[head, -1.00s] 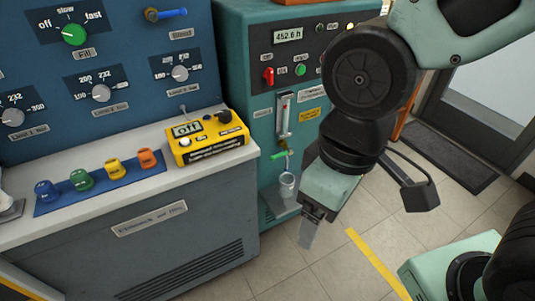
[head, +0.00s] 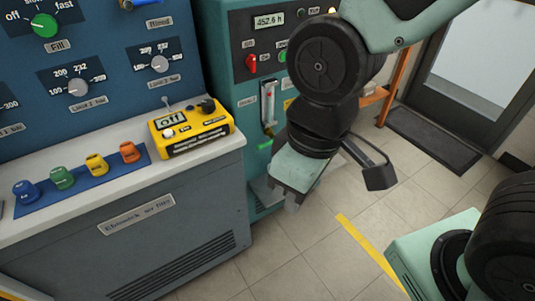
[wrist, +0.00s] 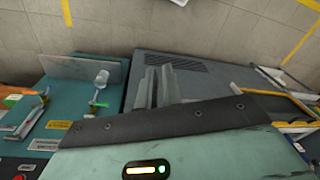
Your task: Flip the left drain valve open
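A green-handled drain valve (head: 266,143) sits on the teal cabinet's front, below a clear flow tube; my arm partly covers this area. The valve also shows in the wrist view (wrist: 97,104), beside a small clear cup (wrist: 102,78). I cannot tell whether its lever is in the open position. My gripper (head: 292,206) points downward, in front of the teal cabinet and low to the right of the valve in the head view. In the wrist view its fingers (wrist: 157,88) are close together with a narrow dark gap and nothing visible between them. They do not touch the valve.
A yellow meter reading "off" (head: 190,127) and a blue strip with coloured knobs (head: 43,203) lie on the left bench. The teal cabinet (head: 230,62) has a red switch (head: 251,64).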

